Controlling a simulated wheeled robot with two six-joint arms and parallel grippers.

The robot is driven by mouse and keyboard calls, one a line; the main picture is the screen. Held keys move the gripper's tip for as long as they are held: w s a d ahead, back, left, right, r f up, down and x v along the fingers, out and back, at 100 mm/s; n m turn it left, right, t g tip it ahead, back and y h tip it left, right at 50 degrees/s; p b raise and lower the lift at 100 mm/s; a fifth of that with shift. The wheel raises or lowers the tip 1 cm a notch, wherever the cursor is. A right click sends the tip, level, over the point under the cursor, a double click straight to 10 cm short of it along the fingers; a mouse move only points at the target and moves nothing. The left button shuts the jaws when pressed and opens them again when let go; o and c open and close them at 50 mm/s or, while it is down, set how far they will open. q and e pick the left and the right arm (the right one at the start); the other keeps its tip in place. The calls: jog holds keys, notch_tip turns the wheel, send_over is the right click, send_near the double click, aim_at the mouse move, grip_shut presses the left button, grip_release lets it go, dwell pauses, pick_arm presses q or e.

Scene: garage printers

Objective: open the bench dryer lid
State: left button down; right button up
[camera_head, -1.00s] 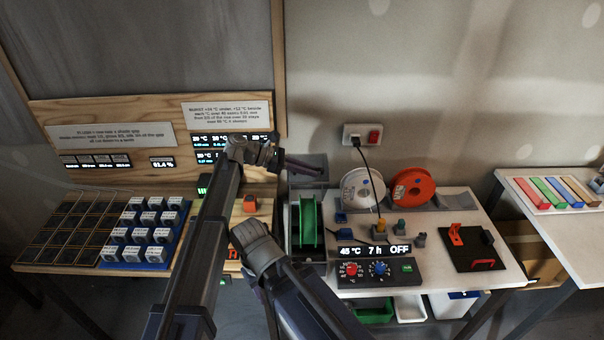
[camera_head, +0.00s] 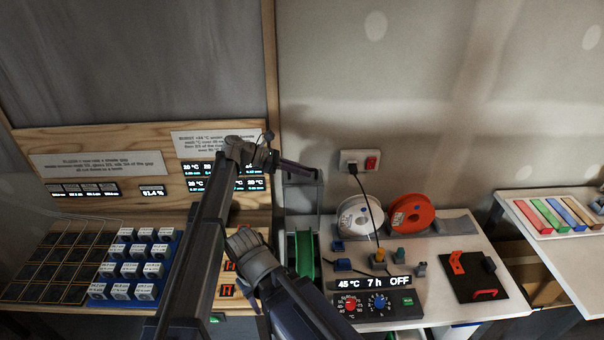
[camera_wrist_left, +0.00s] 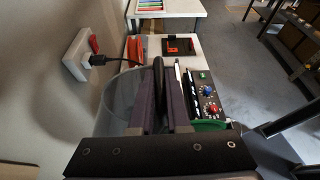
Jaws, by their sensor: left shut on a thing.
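The bench dryer holds a green spool (camera_head: 305,250) at the near left of the white table. Its clear lid (camera_head: 304,199) stands raised above the spool, towards the wall. My left gripper (camera_head: 312,172) is at the lid's top edge, shut on a dark lid part, likely its handle. In the left wrist view, the gripper's fingers (camera_wrist_left: 161,105) close around this dark bar, with the curved clear lid (camera_wrist_left: 119,100) beside them. The green spool also shows there (camera_wrist_left: 208,125), below the fingers.
A control panel (camera_head: 377,305) reading 45 °C, 7 h, OFF stands right of the spool. White (camera_head: 357,217) and orange (camera_head: 411,213) spools stand behind. A socket (camera_head: 353,161) with a black cable is on the wall. A black board (camera_head: 473,277) lies at the right.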

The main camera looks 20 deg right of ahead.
pick_arm(q)
jog(key=shift+w+d, duration=0.2)
jog(key=shift+w, duration=0.45)
jog(key=shift+w+d, duration=0.15)
jog(key=shift+w, duration=0.45)
jog(key=c, duration=0.9)
grip_release()
jog(key=shift+a+r, duration=0.1)
jog(key=p+v, duration=0.3)
jog(key=v, duration=0.4)
jog(key=shift+a+r, duration=0.15)
jog(key=shift+a, duration=0.1)
